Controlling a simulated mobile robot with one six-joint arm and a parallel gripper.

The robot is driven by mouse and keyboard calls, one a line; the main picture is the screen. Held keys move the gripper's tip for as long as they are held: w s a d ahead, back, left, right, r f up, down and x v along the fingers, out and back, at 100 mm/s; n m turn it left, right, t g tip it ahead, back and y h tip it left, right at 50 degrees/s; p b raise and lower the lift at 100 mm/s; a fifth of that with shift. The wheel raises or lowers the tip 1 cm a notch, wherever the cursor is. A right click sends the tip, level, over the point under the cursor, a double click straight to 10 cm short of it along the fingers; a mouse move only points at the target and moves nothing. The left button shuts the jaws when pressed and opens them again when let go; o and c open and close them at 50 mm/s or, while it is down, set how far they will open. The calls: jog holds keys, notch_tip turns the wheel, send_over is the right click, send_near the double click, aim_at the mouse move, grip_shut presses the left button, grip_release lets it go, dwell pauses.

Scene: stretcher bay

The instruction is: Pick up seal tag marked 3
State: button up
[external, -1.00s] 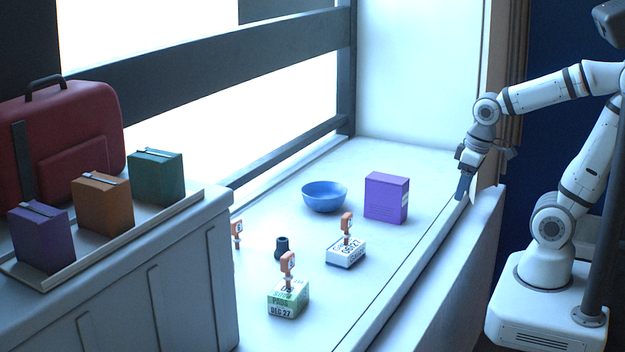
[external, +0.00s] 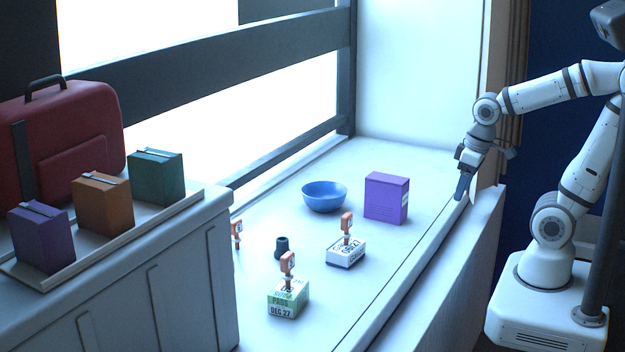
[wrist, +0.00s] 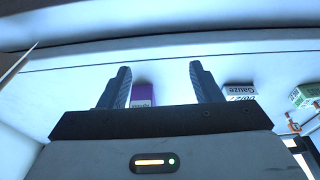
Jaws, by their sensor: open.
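Three orange seal tags show in the external view: one (external: 347,222) stands on a white gauze box (external: 345,254), one (external: 288,264) stands on a green pads box (external: 287,303), and one (external: 236,230) is partly hidden behind the grey cabinet. Their numbers are too small to read. My gripper (external: 461,196) is at the right end of the white ledge, to the right of the purple box and apart from all tags. In the wrist view my gripper (wrist: 161,82) has its two fingers wide apart with nothing held between them.
A purple box (external: 386,198), a blue bowl (external: 324,196) and a small dark cup (external: 282,247) stand on the ledge (external: 400,260). A grey cabinet (external: 130,290) at left bears a tray with several boxes and a red case (external: 75,145). The ledge's front strip is clear.

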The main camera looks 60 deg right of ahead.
jog(key=w+a+r+n+p, duration=0.2)
jog(key=w+a+r+n, duration=0.2)
jog(key=w+a+n, duration=0.65)
jog(key=w+a+r+n+p, duration=0.3)
jog(key=w+a+n, duration=0.3)
jog(key=w, duration=0.8)
jog(key=w+a+f+n+t+p, duration=0.1)
jog(key=w+a+f+n, duration=0.25)
jog(key=a+n, duration=0.5)
jog(key=w+a+f+n+p, duration=0.25)
jog(key=w+a+n, duration=0.2)
jog(key=a, duration=0.65)
jog(key=w+a+f+n+t+p, duration=0.1)
jog(key=w+a+f+n, duration=0.25)
jog(key=a+n, duration=0.5)
jog(key=shift+m, duration=0.8)
jog(key=x, duration=0.2)
jog(key=a+p+x, duration=0.1)
jog(key=x, duration=0.2)
jog(key=p+x, duration=0.1)
jog(key=x, duration=0.1)
jog(key=shift+a+f, duration=0.3)
